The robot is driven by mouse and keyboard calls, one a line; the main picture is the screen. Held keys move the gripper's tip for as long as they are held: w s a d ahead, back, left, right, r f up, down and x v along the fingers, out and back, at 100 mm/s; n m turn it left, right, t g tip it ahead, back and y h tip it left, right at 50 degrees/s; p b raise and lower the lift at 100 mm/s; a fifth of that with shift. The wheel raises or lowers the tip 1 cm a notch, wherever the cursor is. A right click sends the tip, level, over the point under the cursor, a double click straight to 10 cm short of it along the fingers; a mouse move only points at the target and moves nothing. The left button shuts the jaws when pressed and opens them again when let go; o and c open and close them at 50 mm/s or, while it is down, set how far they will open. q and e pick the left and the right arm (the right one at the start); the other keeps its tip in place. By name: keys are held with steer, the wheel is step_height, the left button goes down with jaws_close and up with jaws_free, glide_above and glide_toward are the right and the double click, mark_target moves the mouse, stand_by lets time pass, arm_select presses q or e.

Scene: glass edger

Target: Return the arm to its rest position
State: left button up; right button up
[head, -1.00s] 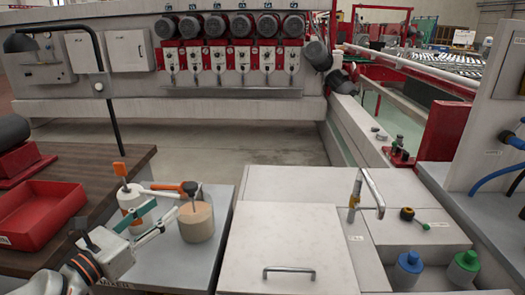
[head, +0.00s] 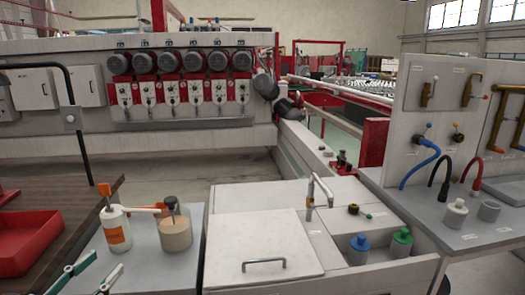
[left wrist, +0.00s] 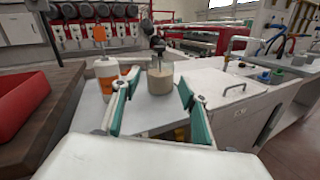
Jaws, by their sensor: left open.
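My left gripper (head: 92,275) is at the lower left of the head view, partly cut off by the bottom edge. Its teal-padded fingers are spread and empty, and they also show in the left wrist view (left wrist: 158,110). Beyond them, a tan-filled jar (head: 175,234) stands on a grey surface. A white bottle with an orange label and orange top (head: 116,230) stands to its left. In the left wrist view, the jar (left wrist: 160,80) shows between and beyond the fingertips, apart from them. My right gripper is in neither view.
A red tray (head: 28,240) sits on the brown bench at left. A white cabinet lid with a handle (head: 264,250) is right of the jar. A metal tap (head: 318,190), a blue-capped bottle (head: 358,248) and a green-capped bottle (head: 399,243) are farther right.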

arm_select(q)
steer(key=s+d+f+m+g, duration=0.2)
steer(key=s+d+f+m, duration=0.2)
steer(key=f+m, duration=0.8)
steer(key=s+d+f+m+g, duration=0.3)
steer(key=d+f+m, duration=0.5)
steer(key=f+m, duration=0.4)
steer(key=s+d+f+m+g, duration=0.2)
steer(key=s+d+f+m, duration=0.3)
steer(key=f+m, duration=0.7)
steer(key=shift+s+d+f+g, duration=0.15)
steer(key=shift+d+f+g, duration=0.15)
steer(key=shift+d+f, duration=0.7)
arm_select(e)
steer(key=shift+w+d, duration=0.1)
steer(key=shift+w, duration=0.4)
